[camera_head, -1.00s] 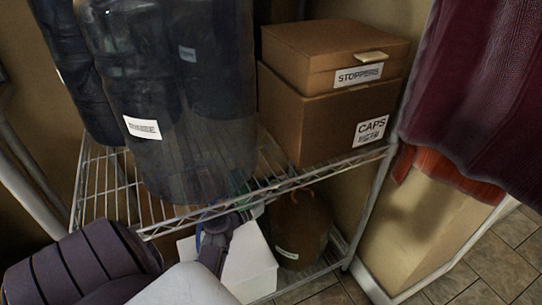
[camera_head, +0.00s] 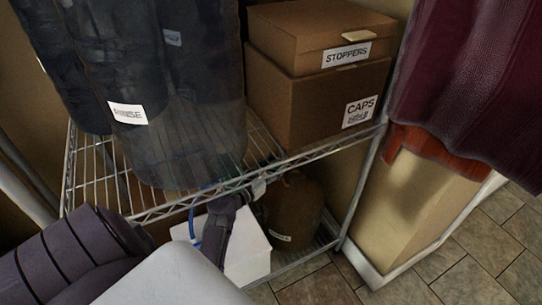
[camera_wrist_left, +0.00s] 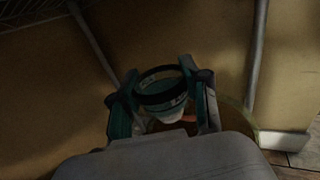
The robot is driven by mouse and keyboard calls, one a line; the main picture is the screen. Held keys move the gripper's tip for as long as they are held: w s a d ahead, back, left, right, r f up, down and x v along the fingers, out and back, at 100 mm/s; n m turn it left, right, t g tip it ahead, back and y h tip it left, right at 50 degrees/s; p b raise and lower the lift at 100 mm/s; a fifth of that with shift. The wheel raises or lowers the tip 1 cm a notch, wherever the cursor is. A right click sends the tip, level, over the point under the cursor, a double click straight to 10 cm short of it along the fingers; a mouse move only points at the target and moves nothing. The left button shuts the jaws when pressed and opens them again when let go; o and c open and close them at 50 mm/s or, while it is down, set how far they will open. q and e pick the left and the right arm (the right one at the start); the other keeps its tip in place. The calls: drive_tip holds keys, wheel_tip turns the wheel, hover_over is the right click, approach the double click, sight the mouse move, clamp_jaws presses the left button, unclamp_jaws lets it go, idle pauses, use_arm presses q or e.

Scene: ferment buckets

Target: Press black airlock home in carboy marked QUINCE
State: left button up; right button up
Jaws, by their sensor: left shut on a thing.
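My left gripper (camera_wrist_left: 163,105) is shut on a small round piece with a black band, which looks like the black airlock (camera_wrist_left: 160,92); a pale part shows beneath it. In the head view the left gripper (camera_head: 259,188) is at the lower shelf, beside the neck of a brown carboy (camera_head: 295,212). That carboy's label is too small to read. In the wrist view part of a rounded brownish edge (camera_wrist_left: 240,117) shows behind the fingers; whether the airlock touches it cannot be told. A large dark carboy (camera_head: 165,75) on the upper shelf has a blurred label ending in "SE" or "CE".
The wire shelf (camera_head: 180,205) has its front edge just above my left gripper. Boxes marked STOPPERS (camera_head: 285,38) and CAPS (camera_head: 300,105) sit above. A dark red cloth (camera_head: 480,90) hangs at right.

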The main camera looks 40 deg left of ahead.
use_arm(q)
drive_tip(key=shift+w+d+f, duration=0.1)
drive_tip(key=shift+w+d, duration=0.25)
drive_tip(key=shift+w, duration=0.5)
drive_tip(key=shift+w+d+f+b, duration=0.15)
drive_tip(key=shift+w+d, duration=0.25)
drive_tip(key=shift+w, duration=0.55)
drive_tip(key=shift+w+d+b, duration=0.2)
drive_tip(key=shift+w+d, duration=0.15)
drive_tip(key=shift+w, duration=0.55)
use_arm(e)
drive_tip(key=shift+w+a+r+t+y, duration=0.15)
drive_tip(key=shift+w+a+r+t, duration=0.1)
drive_tip(key=shift+w+r+t, duration=0.3)
drive_tip(key=shift+w+a+r+t+y, duration=0.15)
drive_tip(key=shift+w+a+r+t, duration=0.15)
drive_tip(key=shift+w, duration=0.4)
use_arm(q)
drive_tip(key=shift+w+d, duration=0.15)
drive_tip(key=shift+w, duration=0.2)
use_arm(e)
drive_tip(key=shift+w+r+t, duration=0.1)
drive_tip(key=shift+w+t, duration=0.1)
drive_tip(key=shift+t, duration=0.05)
